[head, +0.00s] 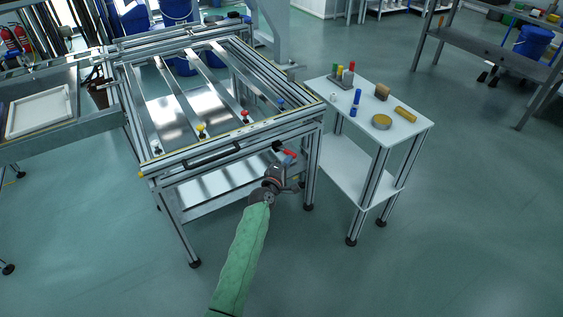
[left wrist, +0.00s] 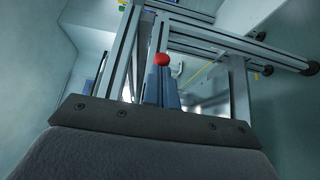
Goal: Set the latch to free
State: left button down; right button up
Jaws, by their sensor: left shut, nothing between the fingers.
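The latch's red handle (head: 289,153) sits low on the front right of the metal frame, under the top rail. In the left wrist view a red ball knob (left wrist: 161,59) shows just beyond the fingertips. My left gripper (head: 287,161) is at the red handle in the head view, its blue fingers shut and empty. In the left wrist view the fingers (left wrist: 163,92) point at the knob and hide what is below it. I cannot tell whether they touch it. The latch body and any position marks are too small or hidden to read.
The frame's top panel (head: 175,110) carries yellow, red and blue knobs, and a black handle (head: 213,155) is on its front rail. A white side table (head: 418,125) with small coloured parts stands close on the right. The floor in front is clear.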

pick_arm(q)
jog(key=shift+w+d, duration=0.3)
jog(key=shift+d, duration=0.3)
jog(key=shift+w+d, duration=0.3)
jog(key=shift+d, duration=0.25)
pick_arm(e)
jog(key=shift+r, duration=0.25)
pick_arm(q)
jog(key=shift+d+r, duration=0.1)
jog(key=shift+r, duration=0.05)
